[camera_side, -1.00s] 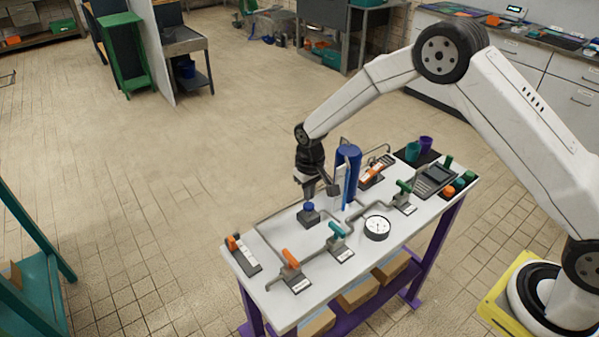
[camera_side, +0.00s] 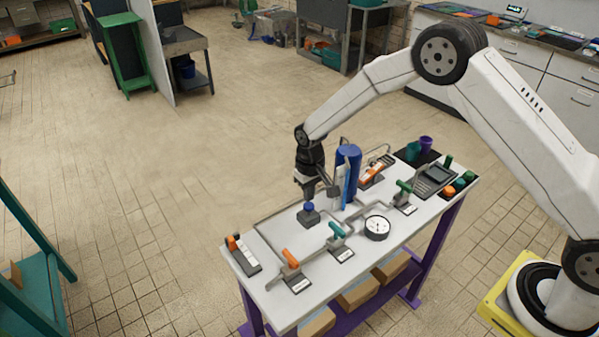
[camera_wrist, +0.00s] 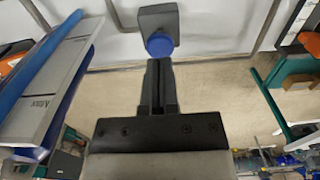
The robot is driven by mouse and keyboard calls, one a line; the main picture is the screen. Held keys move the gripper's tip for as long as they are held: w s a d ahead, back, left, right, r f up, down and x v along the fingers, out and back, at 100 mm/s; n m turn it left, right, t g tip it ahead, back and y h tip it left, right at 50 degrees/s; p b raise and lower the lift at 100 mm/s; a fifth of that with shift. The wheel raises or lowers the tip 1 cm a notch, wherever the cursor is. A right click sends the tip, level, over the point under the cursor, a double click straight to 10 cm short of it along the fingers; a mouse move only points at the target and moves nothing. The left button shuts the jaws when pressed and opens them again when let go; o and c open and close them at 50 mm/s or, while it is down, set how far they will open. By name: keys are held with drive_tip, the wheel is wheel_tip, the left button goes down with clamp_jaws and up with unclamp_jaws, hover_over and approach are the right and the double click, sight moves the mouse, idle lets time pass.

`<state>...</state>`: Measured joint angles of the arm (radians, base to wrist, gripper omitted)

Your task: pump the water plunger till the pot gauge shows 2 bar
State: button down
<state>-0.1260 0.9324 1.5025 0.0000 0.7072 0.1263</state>
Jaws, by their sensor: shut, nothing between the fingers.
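The water plunger (camera_side: 309,208) is a blue knob on a small dark block, standing on the white bench top. My gripper (camera_side: 309,194) is shut and empty, pointing down just above the knob. In the wrist view the closed fingers (camera_wrist: 158,70) reach toward the blue plunger cap (camera_wrist: 159,45); I cannot tell whether they touch it. The pot (camera_side: 348,170) is a tall blue cylinder right behind the gripper, and it shows at the left of the wrist view. The round white gauge (camera_side: 377,227) lies to the right of the plunger; its reading is too small to make out.
Grey pipes run over the bench with an orange-handled valve (camera_side: 291,260), a teal-handled valve (camera_side: 337,231) and a green-handled valve (camera_side: 404,187). An orange switch block (camera_side: 242,252) stands at the left end. Cups and a dark panel (camera_side: 436,178) fill the right end.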

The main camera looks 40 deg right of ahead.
sight(309, 210)
drive_tip(key=shift+f, duration=1.15)
idle(6.8)
